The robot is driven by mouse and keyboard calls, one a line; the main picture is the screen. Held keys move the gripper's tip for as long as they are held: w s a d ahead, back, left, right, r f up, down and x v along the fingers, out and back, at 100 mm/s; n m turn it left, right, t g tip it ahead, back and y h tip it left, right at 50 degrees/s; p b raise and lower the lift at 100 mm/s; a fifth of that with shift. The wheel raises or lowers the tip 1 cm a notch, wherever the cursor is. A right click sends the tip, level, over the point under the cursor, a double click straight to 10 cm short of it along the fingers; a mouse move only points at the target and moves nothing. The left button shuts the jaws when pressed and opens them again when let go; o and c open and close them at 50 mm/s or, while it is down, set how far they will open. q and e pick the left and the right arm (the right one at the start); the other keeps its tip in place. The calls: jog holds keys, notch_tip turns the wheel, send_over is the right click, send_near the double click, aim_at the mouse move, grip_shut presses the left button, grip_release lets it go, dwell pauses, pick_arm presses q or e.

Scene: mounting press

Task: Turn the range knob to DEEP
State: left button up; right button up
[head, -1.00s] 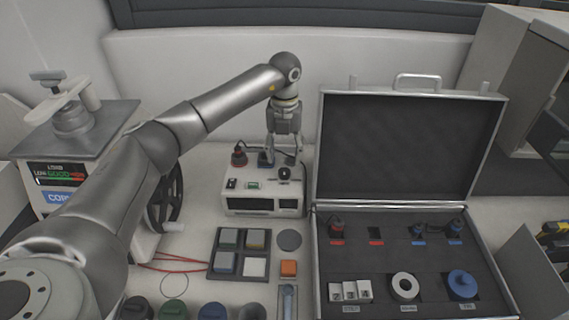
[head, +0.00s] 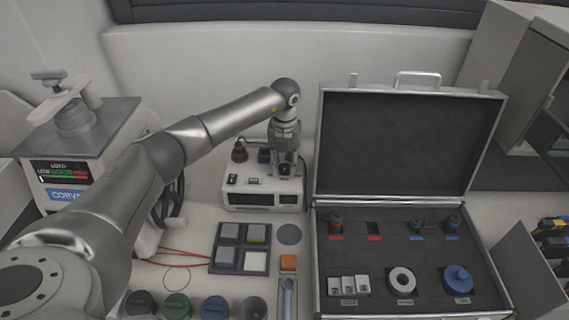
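The white instrument box (head: 237,199) stands on the bench at the centre, with a small green display, switches and dark front windows. My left gripper (head: 286,172) points down over the right part of its top panel, where the black range knob sits. The gripper's fingers hide the knob, and any DEEP marking cannot be read. The fingers are at the knob, but whether they touch or grip it cannot be told. My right gripper is not in view.
A dark tray of square pads (head: 255,261) is in front. A press (head: 78,120) stands at the left.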

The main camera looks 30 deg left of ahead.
pick_arm(q)
jog(key=shift+c, duration=1.4)
jog(key=shift+m+b, duration=0.9)
jog(key=shift+m, duration=0.2)
jog(key=m+b, duration=0.1)
jog(key=m, duration=0.1)
jog(key=shift+f+m+b, duration=0.1)
jog(key=shift+m+b, duration=0.2)
jog(key=shift+b, duration=0.05)
jog(key=m+b, duration=0.2)
jog(key=m, duration=0.2)
jog(key=shift+m+b, duration=0.55)
jog(key=shift+m, duration=0.95)
jog(key=shift+r, duration=0.2)
